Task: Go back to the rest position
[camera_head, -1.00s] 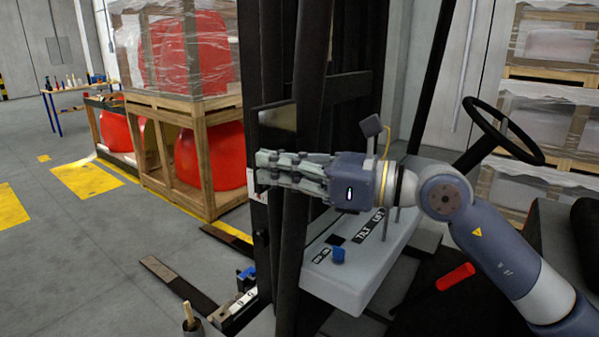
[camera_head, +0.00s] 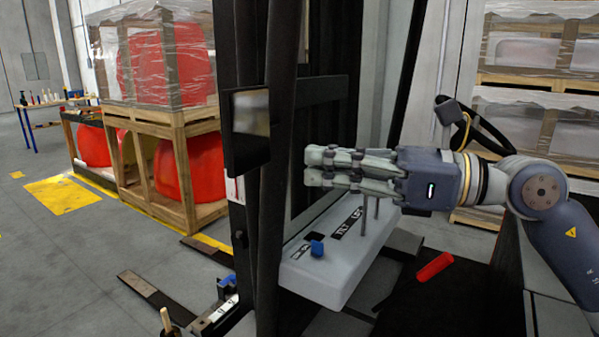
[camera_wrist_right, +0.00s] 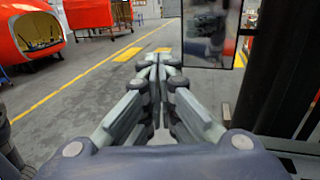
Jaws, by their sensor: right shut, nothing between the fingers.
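My right gripper (camera_head: 318,167) is shut and empty, its fingers pointing left in the head view. It is in the air above the light grey control panel (camera_head: 318,283) with levers and a blue knob. The fingers show closed together in the right wrist view (camera_wrist_right: 158,65). My right arm comes in from the right. My left gripper is in neither view.
A dark mast (camera_head: 277,170) stands left of the gripper, with a small screen or mirror (camera_head: 247,125). A steering wheel (camera_head: 487,130) is behind my right arm. Wooden crates (camera_head: 190,180) with red nosecones (camera_head: 205,165) stand at the left. Open floor lies at the far left.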

